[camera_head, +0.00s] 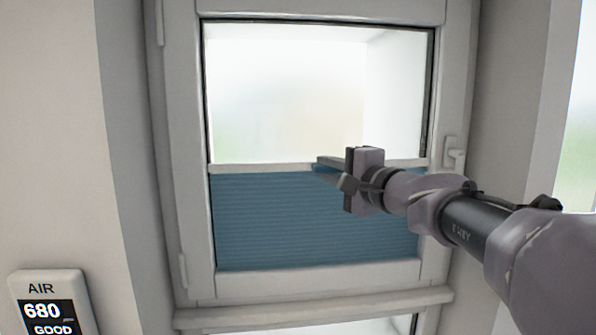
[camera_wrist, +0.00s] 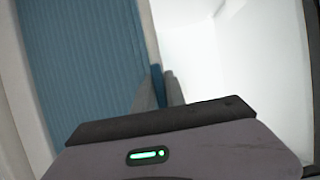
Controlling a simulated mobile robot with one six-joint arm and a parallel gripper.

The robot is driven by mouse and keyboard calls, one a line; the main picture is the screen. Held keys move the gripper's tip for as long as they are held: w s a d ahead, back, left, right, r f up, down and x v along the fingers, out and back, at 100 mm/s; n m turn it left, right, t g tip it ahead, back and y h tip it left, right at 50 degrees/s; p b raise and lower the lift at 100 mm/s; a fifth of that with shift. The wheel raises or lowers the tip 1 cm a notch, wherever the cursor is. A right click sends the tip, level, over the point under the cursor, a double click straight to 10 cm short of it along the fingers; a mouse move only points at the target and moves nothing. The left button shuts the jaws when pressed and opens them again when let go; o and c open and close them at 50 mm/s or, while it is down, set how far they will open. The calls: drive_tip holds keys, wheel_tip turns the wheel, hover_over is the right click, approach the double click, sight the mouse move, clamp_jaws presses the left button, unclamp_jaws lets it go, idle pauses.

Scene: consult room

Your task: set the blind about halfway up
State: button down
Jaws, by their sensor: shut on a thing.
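The blue pleated blind (camera_head: 270,225) covers about the lower half of the window pane, and the glass above it is bare. Its pale top rail (camera_head: 255,168) runs level across the pane near mid-height. My gripper (camera_head: 325,166) reaches in from the right and is shut at the middle of this rail. In the wrist view, the blind (camera_wrist: 75,50) fills the left side. My gripper (camera_wrist: 162,82) there closes on a small blue tab (camera_wrist: 157,74) at the rail's edge. The fingers partly hide the tab.
The white window frame (camera_head: 187,140) surrounds the pane, with a handle (camera_head: 455,155) on its right side, close to my arm. A sill (camera_head: 315,308) runs below. An air monitor (camera_head: 48,304) is on the left wall.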

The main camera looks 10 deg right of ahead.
drive_tip(key=shift+r, duration=0.1)
drive_tip(key=c, duration=1.4)
unclamp_jaws()
drive_tip(key=shift+c, duration=0.2)
drive_tip(key=b+v, duration=0.1)
drive_tip(key=v, duration=1.6)
drive_tip(key=shift+s, duration=0.2)
drive_tip(key=s+a+f+n+g+h+b, duration=0.1)
drive_tip(key=s+a+f+n+g+b, duration=0.2)
drive_tip(key=f, duration=0.7)
drive_tip(key=s+a+f+n+g+b, duration=0.1)
drive_tip(key=s+a+f+g+b, duration=0.3)
drive_tip(key=f, duration=0.6)
drive_tip(key=s+a+f+n+g+h+b, duration=0.15)
drive_tip(key=s+a+f, duration=0.35)
drive_tip(key=f, duration=0.5)
drive_tip(key=s+d+f+n+g+h+b, duration=0.1)
drive_tip(key=s+f, duration=0.5)
drive_tip(key=f, duration=0.6)
drive_tip(key=n+g+h+b, duration=0.1)
drive_tip(key=n+b, duration=0.1)
drive_tip(key=shift+d+f+n, duration=0.25)
drive_tip(key=shift+d+n, duration=0.1)
